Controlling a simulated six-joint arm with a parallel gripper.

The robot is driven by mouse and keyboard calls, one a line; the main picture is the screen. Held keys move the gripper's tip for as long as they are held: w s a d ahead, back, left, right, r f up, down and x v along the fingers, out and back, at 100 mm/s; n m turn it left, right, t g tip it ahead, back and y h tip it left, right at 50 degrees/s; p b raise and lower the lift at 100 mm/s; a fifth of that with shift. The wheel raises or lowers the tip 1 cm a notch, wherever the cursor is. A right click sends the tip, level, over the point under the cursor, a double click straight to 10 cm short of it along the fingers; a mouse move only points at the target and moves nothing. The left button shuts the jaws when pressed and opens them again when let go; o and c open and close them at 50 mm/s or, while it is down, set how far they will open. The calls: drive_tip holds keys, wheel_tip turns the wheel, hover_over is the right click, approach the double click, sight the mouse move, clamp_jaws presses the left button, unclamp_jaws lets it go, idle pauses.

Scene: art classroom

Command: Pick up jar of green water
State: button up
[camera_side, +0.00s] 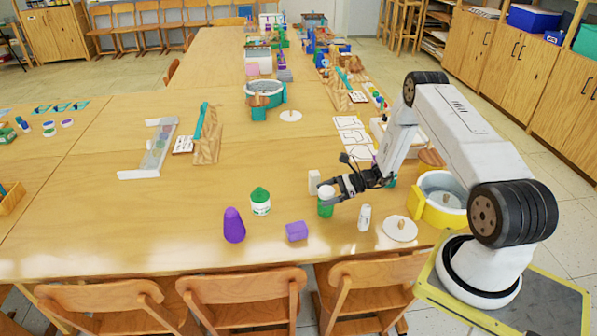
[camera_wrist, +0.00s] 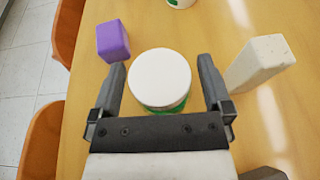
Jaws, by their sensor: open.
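A jar with a white lid and a green body (camera_side: 325,208) stands upright on the wooden table. In the wrist view, its white lid (camera_wrist: 160,78) fills the space between my fingers, with a strip of green at its lower right edge. My gripper (camera_side: 330,190) is open, low over the table, with one finger on each side of the jar. In the wrist view my gripper (camera_wrist: 162,68) shows a gap between each finger and the lid. In the side view the fingers hide part of the jar.
A white block (camera_side: 314,182) is close behind my gripper; a small white bottle (camera_side: 364,217) and a white disc with a knob (camera_side: 400,229) are to the right.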

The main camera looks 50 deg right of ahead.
clamp_jaws()
drive_tip(key=shift+r, duration=0.25)
drive_tip(key=shift+r, duration=0.85)
drive_tip(key=s+a+r, duration=0.5)
drive_tip(key=s+r, duration=0.6)
drive_tip(key=s, duration=0.2)
